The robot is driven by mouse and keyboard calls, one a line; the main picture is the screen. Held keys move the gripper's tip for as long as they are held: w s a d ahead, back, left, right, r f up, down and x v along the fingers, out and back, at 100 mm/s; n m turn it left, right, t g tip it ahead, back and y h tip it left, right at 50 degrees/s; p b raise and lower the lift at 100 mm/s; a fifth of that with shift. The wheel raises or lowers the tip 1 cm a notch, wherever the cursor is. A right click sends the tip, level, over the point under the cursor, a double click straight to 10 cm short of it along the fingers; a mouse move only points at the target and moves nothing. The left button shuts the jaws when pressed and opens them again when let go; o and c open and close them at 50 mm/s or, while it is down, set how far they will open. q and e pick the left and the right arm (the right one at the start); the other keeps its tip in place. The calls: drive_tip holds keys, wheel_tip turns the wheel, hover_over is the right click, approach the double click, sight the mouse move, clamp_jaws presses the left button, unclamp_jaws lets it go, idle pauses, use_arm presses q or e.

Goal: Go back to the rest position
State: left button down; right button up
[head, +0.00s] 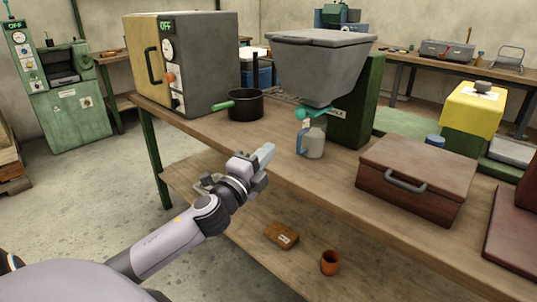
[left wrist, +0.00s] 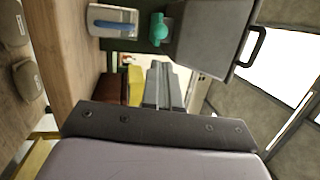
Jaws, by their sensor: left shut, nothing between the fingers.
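My left gripper (head: 265,155) reaches in from the lower left in the head view. Its fingers are shut and empty, in front of the bench edge. The closed fingers also show in the left wrist view (left wrist: 163,85). A white jug with a blue handle (head: 311,140) stands on the bench just beyond the gripper, apart from it, under the grey hopper (head: 320,65) with its green valve (head: 305,113). The jug also shows in the left wrist view (left wrist: 112,21). My right gripper is in neither view.
The wooden bench (head: 330,175) holds a grey-and-yellow oven (head: 190,60), a black pot (head: 246,105) and a brown case (head: 415,175). A small brown box (head: 281,235) and an orange cup (head: 329,262) sit on the lower shelf.

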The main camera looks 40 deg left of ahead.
use_arm(q)
drive_tip(key=shift+s, duration=0.1)
drive_tip(key=s+d+f+n+g+h+p, duration=0.2)
drive_tip(key=s+d+f+n+g+p, duration=0.45)
drive_tip(key=f, duration=0.75)
drive_tip(key=s+d+f+n+g+h+p, duration=0.1)
drive_tip(key=s+d+f+n+p, duration=0.1)
drive_tip(key=s, duration=0.6)
drive_tip(key=s+d+f+n+g+h+p, duration=0.1)
drive_tip(key=s+d+f+n+g+p, duration=0.1)
drive_tip(key=s+d+n, duration=0.4)
drive_tip(key=s+d+f+p, duration=0.1)
drive_tip(key=s+d+f, duration=0.1)
drive_tip(key=d, duration=0.1)
drive_tip(key=shift+d+f, duration=0.25)
drive_tip(key=shift+f, duration=0.15)
drive_tip(key=shift+w, duration=0.1)
